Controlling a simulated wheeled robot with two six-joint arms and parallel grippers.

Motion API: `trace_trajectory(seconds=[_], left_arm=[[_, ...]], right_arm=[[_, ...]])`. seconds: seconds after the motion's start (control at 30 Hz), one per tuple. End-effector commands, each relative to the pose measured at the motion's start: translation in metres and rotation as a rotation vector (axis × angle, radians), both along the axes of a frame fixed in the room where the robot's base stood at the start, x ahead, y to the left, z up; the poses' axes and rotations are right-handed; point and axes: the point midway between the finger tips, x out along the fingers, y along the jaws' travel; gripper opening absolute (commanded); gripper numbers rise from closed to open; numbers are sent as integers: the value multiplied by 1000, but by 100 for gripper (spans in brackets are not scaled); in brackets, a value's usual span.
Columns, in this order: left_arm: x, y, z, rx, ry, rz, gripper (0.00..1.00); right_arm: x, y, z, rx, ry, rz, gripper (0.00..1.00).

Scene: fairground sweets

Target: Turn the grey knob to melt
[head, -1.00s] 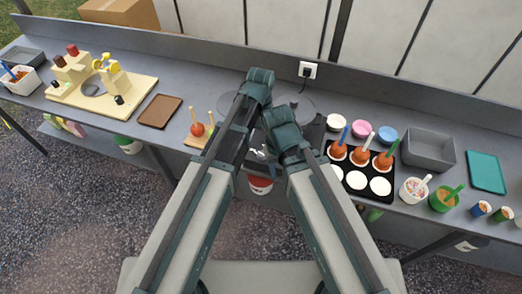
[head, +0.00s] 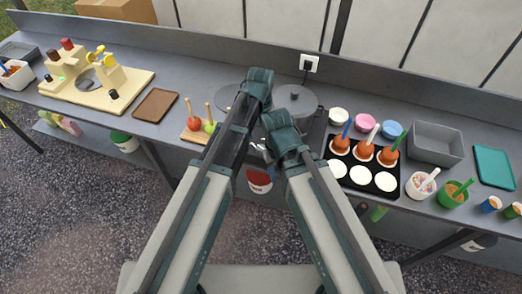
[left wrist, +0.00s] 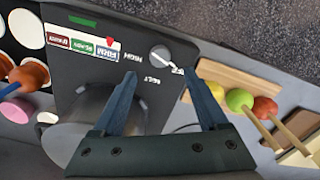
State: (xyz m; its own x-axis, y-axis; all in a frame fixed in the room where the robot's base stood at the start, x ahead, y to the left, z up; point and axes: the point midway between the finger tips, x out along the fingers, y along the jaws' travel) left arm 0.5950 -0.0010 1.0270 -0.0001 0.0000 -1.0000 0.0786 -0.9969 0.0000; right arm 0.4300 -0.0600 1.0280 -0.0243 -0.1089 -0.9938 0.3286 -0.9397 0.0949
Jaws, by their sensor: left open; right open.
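The grey knob (left wrist: 160,53) is on the dark hob's front panel (left wrist: 142,30) in the left wrist view, with "OFF", "MELT" and "HIGH" lettered around it. I cannot tell clearly which word it points to. My left gripper (left wrist: 160,78) is open and empty. Its two fingers reach toward the knob, which shows just beyond and between the tips; I see no contact. In the head view my arms hide the knob. My right gripper (head: 284,130) is open at the end of the right arm, its fingertips hard to make out.
A round grey plate (head: 296,99) is on the hob. A board with apples on sticks (left wrist: 235,88) lies beside the hob on one side, a black tray with toffee apples and white discs (head: 338,167) on the other. A brown tray (head: 155,105) lies farther left.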

Motion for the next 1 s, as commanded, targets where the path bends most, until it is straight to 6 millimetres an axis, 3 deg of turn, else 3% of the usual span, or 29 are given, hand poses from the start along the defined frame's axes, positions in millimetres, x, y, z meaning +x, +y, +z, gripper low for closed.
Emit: trace_trajectory(seconds=[0.03,0.4,0.87,1.0], left_arm=[[0,0,-15,0,0,0,76],[0,0,-65,0,0,0,76],[0,0,-73,0,0,0,76],[0,0,-73,0,0,0,51]], right_arm=[[0,0,-15,0,0,0,50],[0,0,-65,0,0,-3,50],[0,0,-73,0,0,-3,50],[0,0,-73,0,0,-3,50]])
